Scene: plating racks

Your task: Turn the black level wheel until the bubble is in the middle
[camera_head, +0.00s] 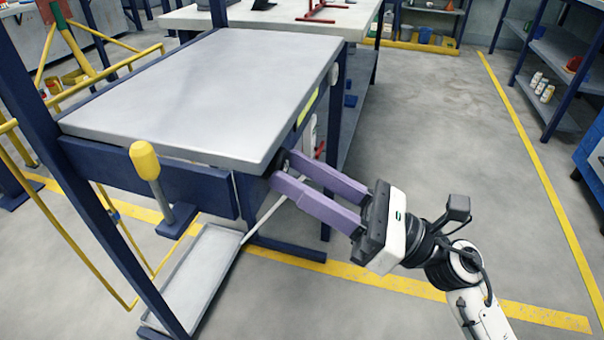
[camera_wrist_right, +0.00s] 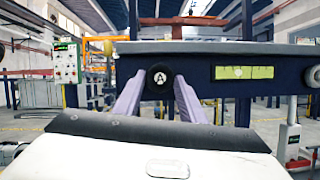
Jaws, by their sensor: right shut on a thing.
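The black level wheel (camera_wrist_right: 160,77) has a white "A" mark on its face and sits on the dark blue side of the grey-topped table. My right gripper (camera_wrist_right: 160,93) is shut on it, one purple finger on each side. In the head view the right gripper (camera_head: 282,171) reaches in under the near right corner of the table, and its fingertips partly hide the wheel. The yellow-green level vial (camera_wrist_right: 243,72) is to the right of the wheel. A pale spot shows near its middle, but the bubble's exact place is too small to tell. My left gripper is not in view.
The grey tabletop (camera_head: 215,85) is bare. A yellow-topped lever (camera_head: 146,165) stands at its near side, above a pale tray (camera_head: 200,270). Another bench (camera_head: 340,25) is behind. The floor to the right (camera_head: 440,125) is open.

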